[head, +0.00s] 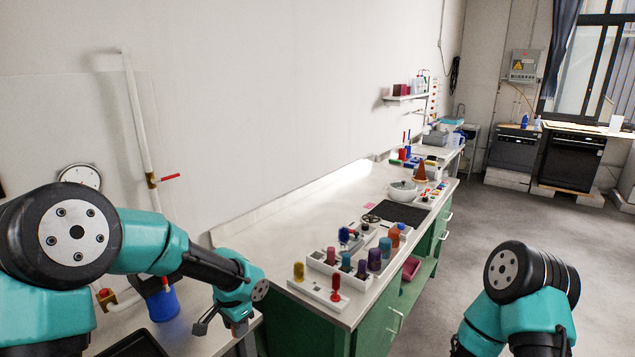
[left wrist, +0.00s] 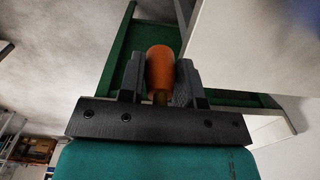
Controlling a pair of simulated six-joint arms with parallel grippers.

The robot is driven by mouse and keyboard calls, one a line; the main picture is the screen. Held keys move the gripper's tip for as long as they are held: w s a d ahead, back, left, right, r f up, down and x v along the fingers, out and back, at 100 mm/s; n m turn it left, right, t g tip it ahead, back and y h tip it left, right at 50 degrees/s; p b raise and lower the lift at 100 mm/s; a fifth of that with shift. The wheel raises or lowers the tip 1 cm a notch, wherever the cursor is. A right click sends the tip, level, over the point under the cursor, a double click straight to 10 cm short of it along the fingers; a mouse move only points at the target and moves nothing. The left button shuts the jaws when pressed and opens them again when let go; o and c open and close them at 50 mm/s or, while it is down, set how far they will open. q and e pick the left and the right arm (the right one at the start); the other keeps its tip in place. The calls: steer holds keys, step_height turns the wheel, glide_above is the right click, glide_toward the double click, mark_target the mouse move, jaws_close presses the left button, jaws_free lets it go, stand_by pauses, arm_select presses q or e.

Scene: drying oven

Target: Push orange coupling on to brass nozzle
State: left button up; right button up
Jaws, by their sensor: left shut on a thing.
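The orange coupling (left wrist: 160,67) is a rounded, tapering piece held between the two dark fingers of my left gripper (left wrist: 160,80) in the left wrist view. A small yellowish bit shows at its lower end, between the fingers. In the head view my left gripper (head: 222,326) is low, at the right end of the near counter, beside the gap before the green bench. The coupling is hardly visible there. I cannot pick out the brass nozzle for certain; a brass fitting (head: 152,180) with a red lever sits on the white wall pipe. My right gripper is not clearly visible.
The green bench (head: 368,325) carries a white rack (head: 318,262) of coloured pieces and a white bowl (head: 402,191). A blue container (head: 162,303) and a dark tray (head: 133,345) stand on the near counter. Open floor lies right of the bench.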

arm_select(q)
steer(key=w+n, duration=0.1)
steer(key=n, duration=0.1)
steer(key=w+n, duration=0.1)
steer(key=n, duration=0.1)
steer(key=shift+w+a+r, duration=0.15)
steer(key=shift+w+r, duration=0.1)
steer(key=shift+r, duration=0.1)
stand_by(0.3)
